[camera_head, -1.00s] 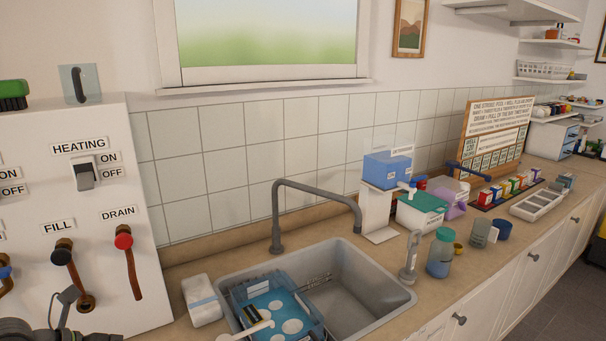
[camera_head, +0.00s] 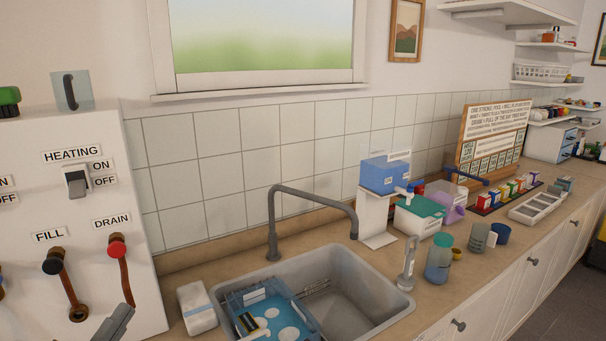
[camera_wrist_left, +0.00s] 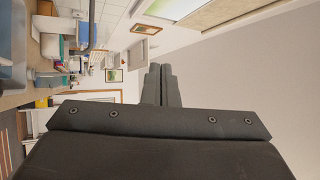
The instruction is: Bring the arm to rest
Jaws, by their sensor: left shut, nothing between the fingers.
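My left gripper (camera_head: 118,320) shows at the bottom left of the head view, in front of the white panel (camera_head: 85,200). In the left wrist view its two dark fingers (camera_wrist_left: 161,86) lie together, shut with nothing between them. It is clear of the counter and touches nothing that I can see. My right gripper is in neither view.
The panel carries a HEATING switch (camera_head: 76,181), a black FILL knob (camera_head: 52,266) and a red DRAIN knob (camera_head: 116,246). A sink (camera_head: 375,318) with a blue tray (camera_head: 305,318) stands right of it. Bottles and boxes line the counter (camera_head: 402,260).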

